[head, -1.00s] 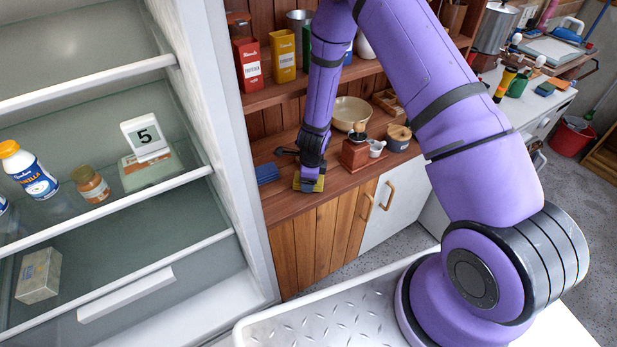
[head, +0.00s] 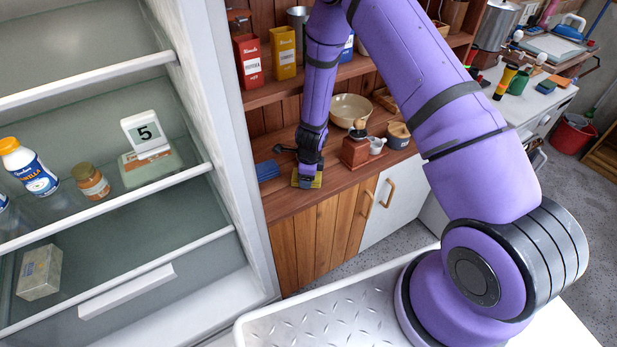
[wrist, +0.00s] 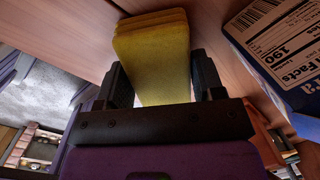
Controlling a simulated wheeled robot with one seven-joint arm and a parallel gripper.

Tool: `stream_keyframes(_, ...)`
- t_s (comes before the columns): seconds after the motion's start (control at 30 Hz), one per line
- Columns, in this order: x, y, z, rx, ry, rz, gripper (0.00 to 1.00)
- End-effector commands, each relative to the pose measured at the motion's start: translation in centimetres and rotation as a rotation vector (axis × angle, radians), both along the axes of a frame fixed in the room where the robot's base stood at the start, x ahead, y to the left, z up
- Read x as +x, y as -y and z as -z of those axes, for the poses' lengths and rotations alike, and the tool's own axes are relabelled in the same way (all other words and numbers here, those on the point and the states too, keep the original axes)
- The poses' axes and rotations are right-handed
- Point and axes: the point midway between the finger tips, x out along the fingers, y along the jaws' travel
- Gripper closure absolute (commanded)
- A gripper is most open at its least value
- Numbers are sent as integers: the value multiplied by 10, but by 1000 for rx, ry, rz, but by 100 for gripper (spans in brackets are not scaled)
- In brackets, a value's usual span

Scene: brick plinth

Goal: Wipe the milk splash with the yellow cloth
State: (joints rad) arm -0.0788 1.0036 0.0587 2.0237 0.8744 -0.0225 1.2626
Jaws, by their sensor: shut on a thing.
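The yellow cloth (head: 318,181) is at the front of the wooden counter, under my gripper (head: 307,179). In the wrist view the yellow cloth (wrist: 152,60) is a thick folded pad between the two fingers of my gripper (wrist: 160,85), which is shut on it. The cloth is at or just above the counter top; whether it touches I cannot tell. I cannot make out the milk splash in either view; my gripper and the cloth may hide it.
A bowl (head: 350,109), a wooden grinder (head: 356,149) and a lidded pot (head: 398,135) stand to the right and behind. A printed box (wrist: 285,50) is close in the wrist view. An open fridge (head: 230,130) borders the left.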

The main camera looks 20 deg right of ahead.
Motion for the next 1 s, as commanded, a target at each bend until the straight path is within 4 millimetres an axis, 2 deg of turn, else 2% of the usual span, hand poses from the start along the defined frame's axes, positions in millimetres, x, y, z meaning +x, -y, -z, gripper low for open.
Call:
stream_keyframes(0.3,27,-7,-4,1,11,-6,72)
stream_keyframes(0.5,31,-11,-8,5,13,-10,73)
stream_keyframes(0.67,26,-11,-8,6,12,-9,73)
stream_keyframes(1.0,1,-5,-9,6,11,-7,73)
